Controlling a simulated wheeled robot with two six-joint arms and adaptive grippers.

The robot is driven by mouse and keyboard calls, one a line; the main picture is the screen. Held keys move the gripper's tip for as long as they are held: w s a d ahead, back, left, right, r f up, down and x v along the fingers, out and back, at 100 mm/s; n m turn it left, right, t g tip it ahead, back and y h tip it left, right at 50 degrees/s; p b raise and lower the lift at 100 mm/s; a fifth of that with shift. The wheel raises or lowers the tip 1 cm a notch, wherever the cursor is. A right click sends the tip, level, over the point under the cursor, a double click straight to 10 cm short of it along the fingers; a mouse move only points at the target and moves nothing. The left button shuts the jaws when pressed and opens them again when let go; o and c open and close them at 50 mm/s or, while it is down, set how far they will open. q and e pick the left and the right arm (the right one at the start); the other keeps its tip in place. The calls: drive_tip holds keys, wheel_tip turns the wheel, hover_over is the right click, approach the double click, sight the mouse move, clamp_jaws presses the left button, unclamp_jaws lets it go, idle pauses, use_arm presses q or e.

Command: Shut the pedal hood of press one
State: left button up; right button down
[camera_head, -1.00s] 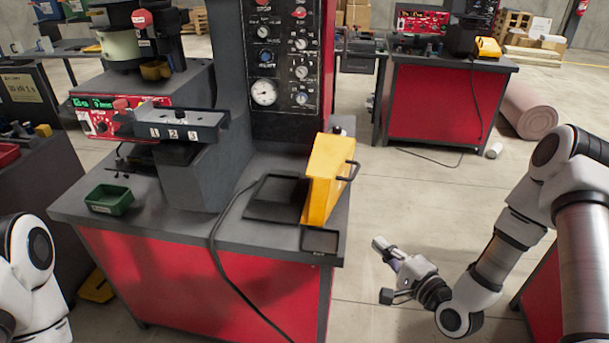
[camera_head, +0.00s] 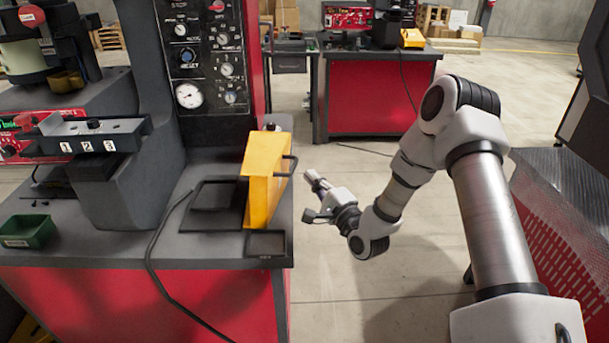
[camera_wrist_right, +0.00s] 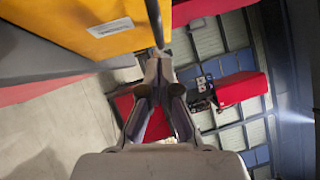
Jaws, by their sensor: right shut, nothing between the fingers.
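The yellow pedal hood (camera_head: 266,178) stands raised, on edge, at the right side of the press one table (camera_head: 215,252). A dark bar handle (camera_head: 291,166) sticks out from its right face. A black flat pedal base (camera_head: 207,207) lies open to its left. My right gripper (camera_head: 309,177) is shut and empty, just right of the hood and handle, past the table's right edge. In the right wrist view the hood (camera_wrist_right: 70,25) fills the upper left, and the closed fingertips (camera_wrist_right: 158,58) are close to the dark bar; I cannot tell if they touch. My left gripper is out of view.
The press column with gauges (camera_head: 205,70) stands behind the pedal. A black cable (camera_head: 152,245) runs over the table front. A green bin (camera_head: 28,231) sits at the left. Open floor (camera_head: 335,270) lies right of the table; another red bench (camera_head: 375,100) stands behind.

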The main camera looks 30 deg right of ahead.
sight(272, 178)
drive_tip(key=shift+w+a+r, duration=0.35)
drive_tip(key=shift+w+a, duration=0.45)
drive_tip(key=shift+r, duration=0.1)
